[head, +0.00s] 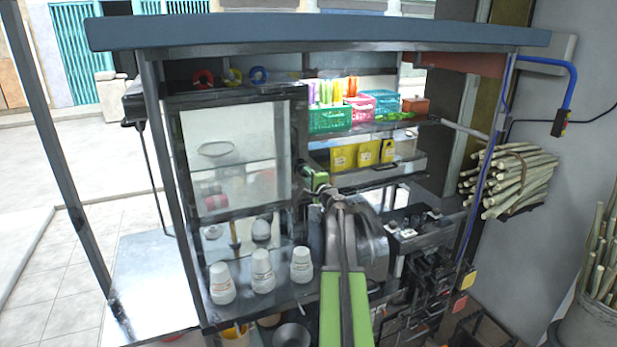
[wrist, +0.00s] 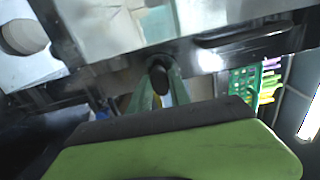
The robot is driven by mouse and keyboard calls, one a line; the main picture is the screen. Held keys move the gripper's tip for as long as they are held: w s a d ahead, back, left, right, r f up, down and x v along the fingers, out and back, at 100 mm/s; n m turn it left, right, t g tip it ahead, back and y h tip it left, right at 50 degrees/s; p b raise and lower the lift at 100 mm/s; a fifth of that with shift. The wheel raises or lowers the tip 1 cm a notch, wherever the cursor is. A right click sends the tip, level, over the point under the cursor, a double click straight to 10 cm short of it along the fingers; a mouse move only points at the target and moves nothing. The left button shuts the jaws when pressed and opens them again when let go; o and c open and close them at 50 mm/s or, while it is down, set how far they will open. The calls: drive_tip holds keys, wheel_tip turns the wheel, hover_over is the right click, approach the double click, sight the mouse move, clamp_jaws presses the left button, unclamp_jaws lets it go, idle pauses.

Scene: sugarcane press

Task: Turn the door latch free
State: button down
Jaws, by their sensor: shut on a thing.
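The glass-paned cabinet door (head: 184,165) with a dark frame stands upright on the left of the stall, and looks closed. My green gripper (head: 306,172) reaches to the right edge of its frame. In the wrist view, my gripper's pale green fingers (wrist: 160,90) close on either side of a small dark latch (wrist: 160,75) on the door's edge. They are shut on the latch. In the head view my gripper hides the latch, and its turn angle cannot be told.
White cup stacks (head: 262,272) stand on the counter below the door. Right of it are shelves with a green basket (head: 330,120) and yellow packs (head: 343,157). Cane bundles (head: 515,180) hang at the right. Open floor (head: 60,255) lies to the left.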

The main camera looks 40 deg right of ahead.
drive_tip(key=shift+m, duration=8.9)
drive_tip(key=c, duration=1.2)
unclamp_jaws()
